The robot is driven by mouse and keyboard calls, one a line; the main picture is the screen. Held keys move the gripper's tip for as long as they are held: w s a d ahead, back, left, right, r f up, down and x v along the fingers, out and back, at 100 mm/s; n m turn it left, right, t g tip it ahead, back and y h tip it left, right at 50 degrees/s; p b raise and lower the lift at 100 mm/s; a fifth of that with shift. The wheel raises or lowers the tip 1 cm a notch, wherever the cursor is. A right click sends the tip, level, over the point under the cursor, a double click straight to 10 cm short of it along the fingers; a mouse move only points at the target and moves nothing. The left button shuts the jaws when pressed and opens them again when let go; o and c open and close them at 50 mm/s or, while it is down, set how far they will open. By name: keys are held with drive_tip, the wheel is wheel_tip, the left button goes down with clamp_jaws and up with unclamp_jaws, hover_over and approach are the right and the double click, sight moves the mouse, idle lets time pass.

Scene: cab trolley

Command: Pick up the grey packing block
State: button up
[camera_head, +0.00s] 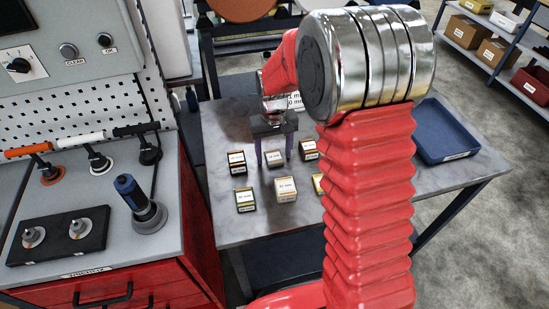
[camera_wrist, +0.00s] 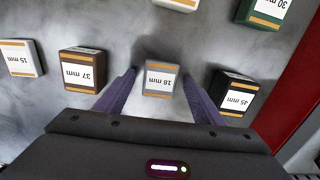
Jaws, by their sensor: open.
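The grey packing block (camera_wrist: 158,79) has orange bands and a label reading 18 mm, upside down in the wrist view. It also shows on the grey table in the head view (camera_head: 274,159). My gripper (camera_wrist: 160,84) is open, with one purple finger on each side of the block. Gaps show between the block and both fingers. In the head view my gripper (camera_head: 274,150) points down, its fingers on either side of the block. How far the tips are above the tabletop is hard to tell.
A black block (camera_wrist: 236,90) and a brown block (camera_wrist: 85,68) stand close on either side. A green block (camera_wrist: 263,11) and a white block (camera_wrist: 20,57) are farther off. A blue tray (camera_head: 446,130) lies at the table's right. A red cabinet (camera_head: 190,245) stands left.

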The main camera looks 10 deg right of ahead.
sight(274, 156)
drive_tip(key=c, duration=1.2)
drive_tip(key=shift+o, duration=0.2)
drive_tip(key=shift+r, duration=0.1)
wheel_tip(274, 156, up, 10)
idle(0.3)
